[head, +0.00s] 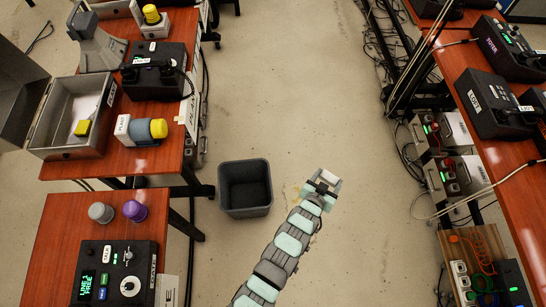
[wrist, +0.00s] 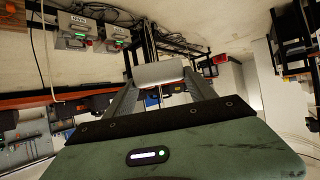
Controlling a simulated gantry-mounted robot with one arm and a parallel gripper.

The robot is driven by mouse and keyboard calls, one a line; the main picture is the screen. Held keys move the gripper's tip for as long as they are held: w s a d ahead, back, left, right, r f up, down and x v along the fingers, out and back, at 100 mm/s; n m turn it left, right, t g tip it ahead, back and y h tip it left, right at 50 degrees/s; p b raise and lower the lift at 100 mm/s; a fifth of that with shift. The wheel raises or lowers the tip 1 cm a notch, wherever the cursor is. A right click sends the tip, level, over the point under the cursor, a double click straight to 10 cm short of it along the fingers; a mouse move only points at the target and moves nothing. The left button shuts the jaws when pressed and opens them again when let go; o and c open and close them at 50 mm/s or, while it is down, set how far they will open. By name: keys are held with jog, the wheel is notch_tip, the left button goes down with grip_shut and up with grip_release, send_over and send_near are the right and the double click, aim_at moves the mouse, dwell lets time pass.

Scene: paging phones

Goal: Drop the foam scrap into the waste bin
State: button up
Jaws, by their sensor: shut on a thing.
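The waste bin (head: 245,211) is a dark grey, square, open-topped bin on the floor, near the middle of the head view. Its inside looks empty. My gripper (head: 323,184) is to the right of the bin, apart from it and not over its opening. The gripper is shut on a pale block, the foam scrap (head: 328,176). In the wrist view the scrap (wrist: 158,73) shows as a light grey-white piece held across the fingertips of my gripper (wrist: 160,83).
Wooden tables with phones and control boxes stand on the left (head: 60,195) and right (head: 490,150). A table leg (head: 188,225) is close to the bin's left. Cables run beneath the right table. The floor (head: 290,90) beyond the gripper is clear.

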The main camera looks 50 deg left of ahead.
jog(key=s+a+f+n+g+y+b, duration=0.1)
jog(key=s+a+f+b, duration=0.4)
jog(key=a+f+b, duration=0.5)
jog(key=s+a+f+n+g+y+b, duration=0.2)
jog(key=s+a+f+b, duration=0.4)
jog(key=f, duration=1.3)
jog(key=s+a+f+n+g+y+b, duration=0.2)
jog(key=s+a+f+n+y+b, duration=0.1)
jog(key=a+f+b, duration=1.1)
jog(key=s+a+n+b, duration=0.1)
jog(key=s+a, duration=0.1)
jog(key=shift+s+a+f, duration=0.2)
jog(key=shift+a, duration=0.1)
jog(key=o, duration=1.4)
jog(key=shift+c, duration=0.2)
